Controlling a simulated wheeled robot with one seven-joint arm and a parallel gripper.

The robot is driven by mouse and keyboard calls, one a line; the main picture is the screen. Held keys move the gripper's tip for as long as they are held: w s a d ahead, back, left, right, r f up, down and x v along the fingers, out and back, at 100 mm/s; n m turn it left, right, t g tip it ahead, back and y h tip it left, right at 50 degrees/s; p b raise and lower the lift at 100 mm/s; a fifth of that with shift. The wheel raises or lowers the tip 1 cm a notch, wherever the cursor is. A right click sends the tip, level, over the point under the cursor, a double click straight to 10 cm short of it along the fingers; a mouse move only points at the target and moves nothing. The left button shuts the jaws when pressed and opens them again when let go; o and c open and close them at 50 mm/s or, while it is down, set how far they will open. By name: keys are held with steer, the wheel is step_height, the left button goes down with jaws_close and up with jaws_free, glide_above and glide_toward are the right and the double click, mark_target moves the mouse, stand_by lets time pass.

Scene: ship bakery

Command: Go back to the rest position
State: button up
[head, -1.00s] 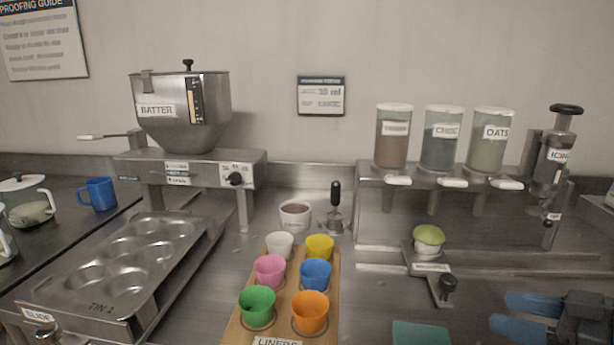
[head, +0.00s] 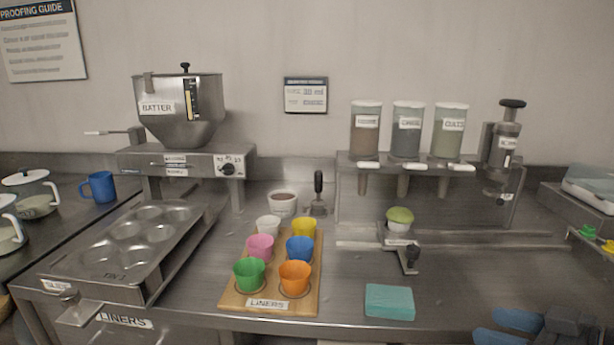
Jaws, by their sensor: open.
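My gripper (head: 508,330) shows at the bottom right edge of the head view, with its blue fingers pointing left. The two fingers are apart with nothing between them. It is in front of the steel counter (head: 455,290), clear of the objects there. A green-topped cup (head: 399,218) sits on a small slide stand with a black knob, under the dispenser rack. The lower part of my gripper is cut off by the frame.
A teal sponge (head: 389,302) lies near the counter's front edge. The liners board (head: 228,300) holds several coloured cups. The muffin tin (head: 125,240) stands at left below the batter hopper (head: 180,110). A scale-like box (head: 592,187) is at far right.

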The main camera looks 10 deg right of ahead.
steer(key=s+a+f+m+h, duration=0.2)
steer(key=s+f+m+h, duration=0.1)
steer(key=s+f, duration=0.4)
steer(key=s+a+f+m+h, duration=0.2)
steer(key=s+f+h, duration=0.1)
steer(key=s+f, duration=0.4)
steer(key=s+a+r+t, duration=0.1)
steer(key=s+a+r, duration=0.3)
steer(key=s, duration=0.5)
steer(key=s+a+r+t, duration=0.2)
steer(key=s+a+r, duration=0.2)
steer(key=s, duration=0.5)
step_height(320, 180, up, 2)
steer(key=shift+s+a+r, duration=0.1)
steer(key=shift+s+a, duration=0.05)
steer(key=shift+a, duration=0.15)
